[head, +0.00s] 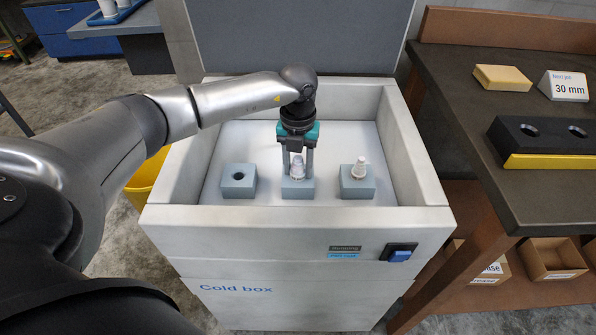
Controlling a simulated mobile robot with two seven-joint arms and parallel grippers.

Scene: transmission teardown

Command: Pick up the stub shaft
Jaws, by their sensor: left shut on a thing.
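My left gripper (297,166) reaches down into the open cold box (300,222). It is shut on a pale metal stub shaft (297,166) at the middle grey block (298,188). The shaft's lower end is at the block's top; I cannot tell whether it is still seated in the hole. Another pale stepped shaft (358,168) stands upright in the right grey block (357,187). The left grey block (239,181) has an empty hole. My right gripper is not in view.
The box walls surround the blocks, and its grey lid (290,38) stands open behind. At the right is a dark bench (455,75) with a holed black block (545,132), a tan block (502,78) and a "30 mm" sign (567,86). A yellow bin (148,178) stands left of the box.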

